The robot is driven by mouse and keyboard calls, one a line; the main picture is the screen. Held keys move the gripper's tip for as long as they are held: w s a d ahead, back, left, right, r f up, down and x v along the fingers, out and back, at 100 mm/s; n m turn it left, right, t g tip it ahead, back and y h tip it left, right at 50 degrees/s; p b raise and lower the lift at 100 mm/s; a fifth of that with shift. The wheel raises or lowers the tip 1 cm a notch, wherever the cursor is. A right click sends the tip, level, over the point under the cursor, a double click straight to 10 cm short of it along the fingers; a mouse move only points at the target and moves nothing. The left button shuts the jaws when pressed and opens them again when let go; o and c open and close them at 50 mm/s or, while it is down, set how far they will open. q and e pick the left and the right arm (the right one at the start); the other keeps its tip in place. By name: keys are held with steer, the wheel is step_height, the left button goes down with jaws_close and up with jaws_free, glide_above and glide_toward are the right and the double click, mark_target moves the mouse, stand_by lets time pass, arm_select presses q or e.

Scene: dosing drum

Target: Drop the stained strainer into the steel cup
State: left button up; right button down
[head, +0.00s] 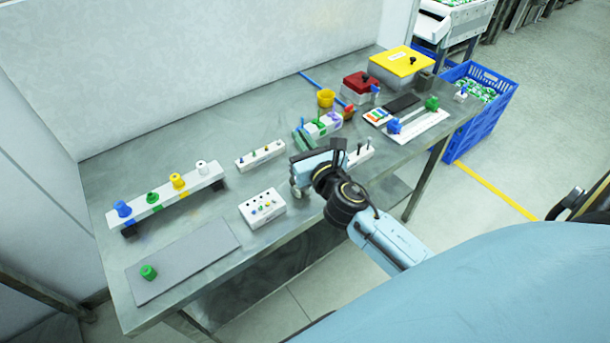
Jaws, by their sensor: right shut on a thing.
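My right gripper (297,178) is over the front middle of the grey metal table, pointing down and left. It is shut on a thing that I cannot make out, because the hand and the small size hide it. I cannot pick out the stained strainer for certain. I cannot tell the steel cup for certain either; a small dark grey container (425,81) stands at the far right end of the table. My left gripper is not in view.
A white rack with coloured knobs (165,198) and a grey mat (185,261) with a green knob (148,272) are at left. White blocks (262,208) stand near my gripper. A yellow cup (326,98), red box (361,87) and yellow-lidded box (402,63) stand behind.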

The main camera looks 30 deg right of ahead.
step_height(320, 180, down, 6)
steer(key=b, duration=0.6)
steer(key=shift+w+d+f, duration=0.15)
steer(key=shift+d+f, duration=0.05)
steer(key=shift+d, duration=0.25)
steer(key=c, duration=1.5)
jaws_free()
steer(key=shift+s+a+b, duration=0.3)
steer(key=shift+s+b, duration=0.05)
steer(key=shift+s, duration=1.85)
steer(key=shift+s+a+b, duration=0.25)
steer(key=shift+s+b, duration=0.1)
steer(key=shift+s, duration=1.9)
steer(key=shift+s+a+b, duration=0.3)
steer(key=shift+s+b, duration=0.05)
steer(key=shift+s, duration=1.85)
